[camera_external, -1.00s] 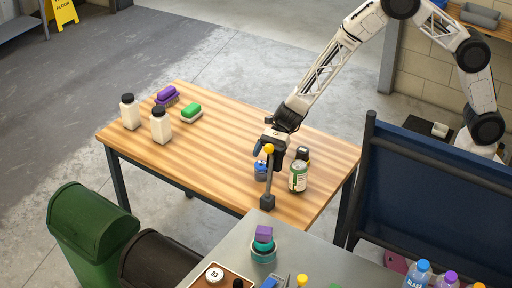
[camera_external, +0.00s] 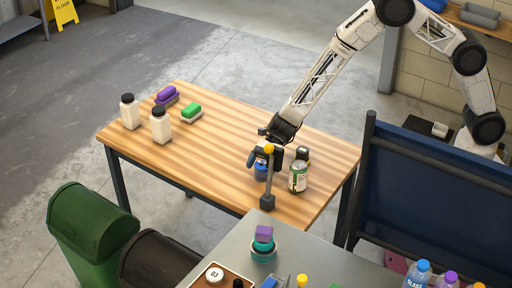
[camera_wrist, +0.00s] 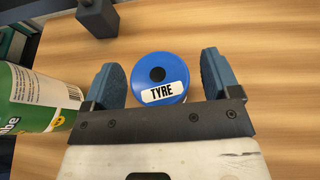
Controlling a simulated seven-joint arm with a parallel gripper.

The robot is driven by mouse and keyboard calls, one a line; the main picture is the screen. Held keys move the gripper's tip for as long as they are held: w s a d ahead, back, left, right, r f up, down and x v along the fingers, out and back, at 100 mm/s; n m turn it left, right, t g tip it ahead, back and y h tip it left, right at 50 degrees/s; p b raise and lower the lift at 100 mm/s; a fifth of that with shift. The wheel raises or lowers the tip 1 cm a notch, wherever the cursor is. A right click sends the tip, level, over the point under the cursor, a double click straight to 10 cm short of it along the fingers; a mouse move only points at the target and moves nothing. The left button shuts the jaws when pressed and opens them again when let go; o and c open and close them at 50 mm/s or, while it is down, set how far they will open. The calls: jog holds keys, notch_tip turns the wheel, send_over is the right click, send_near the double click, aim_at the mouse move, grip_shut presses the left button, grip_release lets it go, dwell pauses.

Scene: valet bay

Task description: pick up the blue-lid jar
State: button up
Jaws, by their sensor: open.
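The blue-lid jar (camera_wrist: 158,72) stands upright on the wooden table (camera_external: 225,135). Its round blue lid has a dark centre and a white label reading "TYRE". My gripper (camera_external: 264,160) is low over the table at the jar. In the wrist view my gripper (camera_wrist: 163,82) is open, with one blue finger pad on each side of the lid and a small gap on both sides.
A green and white can (camera_external: 298,177) stands right of the jar, close to a finger in the wrist view (camera_wrist: 35,100). White bottles (camera_external: 161,126) and brushes (camera_external: 191,113) are at the far left. The table's middle is clear.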

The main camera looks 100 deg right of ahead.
aim_at(261, 164)
dwell(0.4)
jog(key=c, duration=1)
jog(key=shift+r, duration=0.15)
jog(key=shift+r, duration=4.9)
